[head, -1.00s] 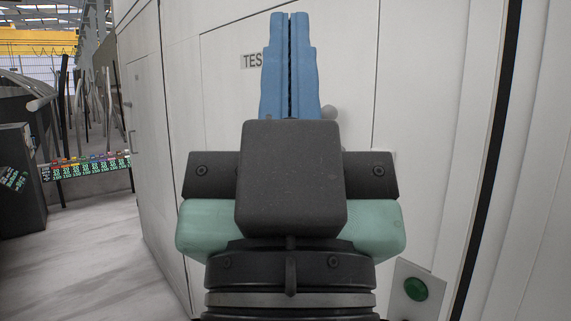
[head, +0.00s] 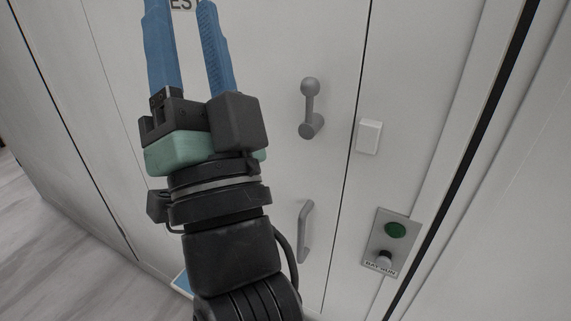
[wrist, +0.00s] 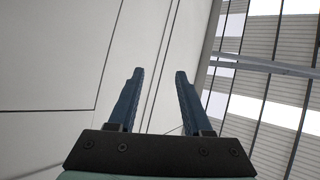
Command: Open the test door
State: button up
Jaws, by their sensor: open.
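A grey bar handle (head: 306,232) is lower down. The door looks closed. My gripper (head: 182,5) is open and empty, to the left of the lever handle and higher in the head view, apart from it. In the wrist view my gripper (wrist: 156,75) shows two spread blue fingers with nothing between them.
A small white box (head: 369,137) is right of the door's seam. A grey control plate (head: 390,243) with a green button and a knob is at lower right. Grey floor (head: 45,235) lies at lower left. The wrist view shows pale panels and a windowed wall (wrist: 265,85).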

jog(key=w+f+m+h, duration=0.3)
jog(key=f+m, duration=0.8)
jog(key=m+g+h, duration=0.9)
jog(key=m+h, duration=0.1)
jog(key=m, duration=1.3)
send_near(300, 237)
jog(key=x, duration=1)
jog(key=shift+w+d+p, duration=0.15)
jog(key=shift+w+p, duration=0.15)
jog(key=shift+p, duration=0.05)
grip_shut()
